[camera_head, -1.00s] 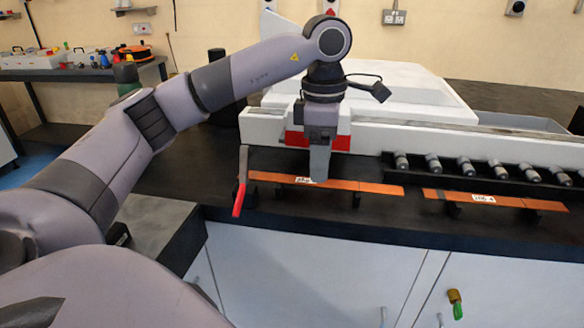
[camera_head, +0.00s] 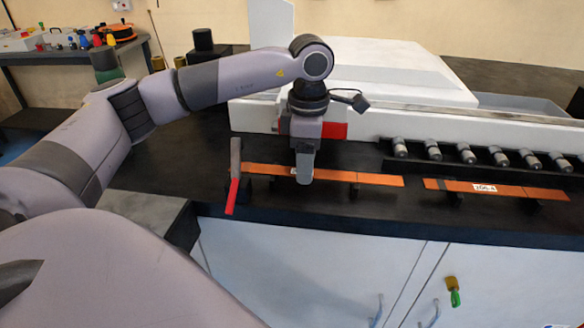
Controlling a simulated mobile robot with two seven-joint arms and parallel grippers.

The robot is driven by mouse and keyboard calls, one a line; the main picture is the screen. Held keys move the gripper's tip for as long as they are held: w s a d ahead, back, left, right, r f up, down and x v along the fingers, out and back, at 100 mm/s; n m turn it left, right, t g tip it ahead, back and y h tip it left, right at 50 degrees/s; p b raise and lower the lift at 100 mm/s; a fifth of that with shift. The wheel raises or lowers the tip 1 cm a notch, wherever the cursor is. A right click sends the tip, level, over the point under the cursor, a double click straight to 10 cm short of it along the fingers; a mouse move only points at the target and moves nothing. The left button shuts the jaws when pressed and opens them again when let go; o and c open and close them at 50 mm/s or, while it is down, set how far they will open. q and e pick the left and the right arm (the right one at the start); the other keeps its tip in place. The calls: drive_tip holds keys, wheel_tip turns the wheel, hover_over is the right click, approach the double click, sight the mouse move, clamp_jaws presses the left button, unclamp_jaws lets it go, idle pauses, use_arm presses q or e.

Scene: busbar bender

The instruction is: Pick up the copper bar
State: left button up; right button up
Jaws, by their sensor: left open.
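Two flat copper bars lie on low black supports along the front of the dark bench. The left copper bar (camera_head: 341,176) carries a white label, now mostly hidden behind my gripper. The right copper bar (camera_head: 520,191) has a white label that shows in full. My left gripper (camera_head: 304,178) points down at the left bar, in front of its left half. It is open. I cannot tell whether its fingers straddle the bar or touch it. My right gripper is not in view.
A red-handled lever (camera_head: 232,190) stands just left of the left bar. The white bending machine (camera_head: 400,120) is behind the bars, with a row of grey rollers (camera_head: 467,153) at right. Cabinet doors (camera_head: 300,265) are below the bench. A side table with small items stands far left.

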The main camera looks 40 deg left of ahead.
use_arm(q)
drive_tip(key=shift+f, duration=0.3)
clamp_jaws()
drive_tip(key=shift+r, duration=0.15)
